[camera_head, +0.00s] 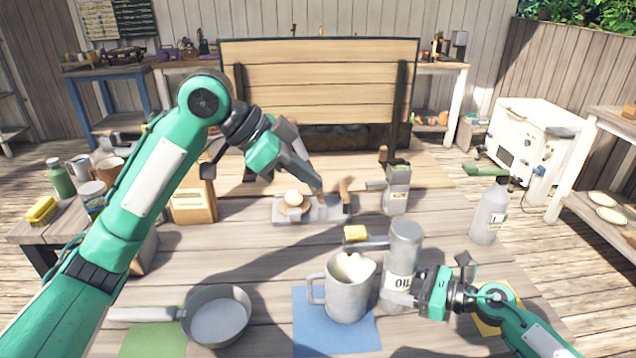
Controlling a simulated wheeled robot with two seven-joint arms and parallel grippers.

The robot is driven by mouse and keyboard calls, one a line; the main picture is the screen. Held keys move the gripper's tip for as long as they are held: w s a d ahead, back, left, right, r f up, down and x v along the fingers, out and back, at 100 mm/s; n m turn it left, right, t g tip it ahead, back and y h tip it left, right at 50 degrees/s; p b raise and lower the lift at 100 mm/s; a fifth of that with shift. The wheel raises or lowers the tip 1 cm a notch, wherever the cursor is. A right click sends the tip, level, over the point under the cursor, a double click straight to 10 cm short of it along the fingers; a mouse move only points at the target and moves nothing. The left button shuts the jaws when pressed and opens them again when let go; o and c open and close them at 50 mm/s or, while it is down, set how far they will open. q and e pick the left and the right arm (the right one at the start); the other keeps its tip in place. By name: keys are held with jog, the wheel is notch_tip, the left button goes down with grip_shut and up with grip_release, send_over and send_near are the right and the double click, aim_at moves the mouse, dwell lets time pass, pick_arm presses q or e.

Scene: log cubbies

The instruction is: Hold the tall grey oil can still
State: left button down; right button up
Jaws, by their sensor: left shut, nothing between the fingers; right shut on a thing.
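The tall grey oil can (404,243) stands upright on the wooden table, right of centre, with an "OIL" label low on its side. My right gripper (402,298) comes in from the right and is shut on the lower part of the can. The can partly hides behind the gripper there. My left gripper (317,186) is shut and empty, further back and to the left of the can. It hovers near a grey tray (325,212) that holds a round pale thing, apart from the can.
A grey mug (347,290) on a blue mat (300,335) stands close left of the can. A pan (216,318) is at the front left. A small grey container (397,187) stands behind, and a spray bottle (490,213) is at the right.

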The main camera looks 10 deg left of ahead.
jog(key=shift+d+f, duration=0.1)
jog(key=shift+f, duration=0.1)
jog(key=o, duration=1.2)
jog(key=shift+r, duration=0.1)
